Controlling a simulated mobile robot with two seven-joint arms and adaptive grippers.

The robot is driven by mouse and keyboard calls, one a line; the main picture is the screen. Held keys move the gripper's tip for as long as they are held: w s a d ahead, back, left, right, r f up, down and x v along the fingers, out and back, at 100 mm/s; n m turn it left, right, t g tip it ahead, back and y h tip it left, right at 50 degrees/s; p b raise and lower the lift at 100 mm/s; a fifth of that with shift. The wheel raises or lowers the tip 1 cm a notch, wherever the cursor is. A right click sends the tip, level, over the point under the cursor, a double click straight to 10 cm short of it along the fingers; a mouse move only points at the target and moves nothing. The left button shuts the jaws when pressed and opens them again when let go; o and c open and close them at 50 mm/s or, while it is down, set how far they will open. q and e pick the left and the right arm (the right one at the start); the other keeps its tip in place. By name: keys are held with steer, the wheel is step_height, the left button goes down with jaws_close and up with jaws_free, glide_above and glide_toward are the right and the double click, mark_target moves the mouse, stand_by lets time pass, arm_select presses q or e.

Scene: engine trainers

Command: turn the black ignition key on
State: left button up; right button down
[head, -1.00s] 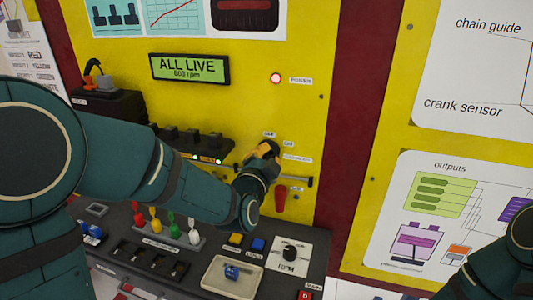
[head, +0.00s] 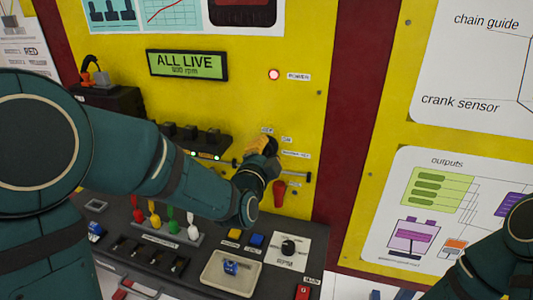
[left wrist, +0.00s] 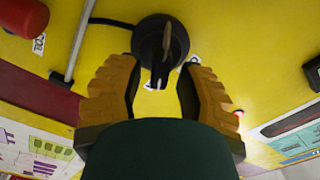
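The black ignition switch (left wrist: 150,45) is a round black barrel on the yellow panel; its key (left wrist: 166,42) shows as a thin upright edge in the left wrist view. My left gripper (left wrist: 158,75) has its orange fingers apart, one on each side of the lower part of the switch, with panel and a white label showing between them. I cannot tell whether either pad touches the key. In the head view the left gripper (head: 264,146) is at the panel and hides most of the switch. My right gripper is out of view; only part of that arm shows at lower right.
A red handle (head: 279,190) hangs just below the switch, with a metal rod (head: 296,176) beside it. The display (head: 187,65) reads "ALL LIVE", and a red lamp (head: 274,74) glows. The console holds coloured levers (head: 172,220), a tray (head: 212,278) and an RPM knob (head: 288,246).

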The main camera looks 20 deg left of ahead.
arm_select(q)
steer(key=shift+s, duration=0.1)
steer(key=s, duration=0.7)
steer(key=shift+s, duration=0.2)
steer(key=shift+a, duration=0.1)
stand_by(0.3)
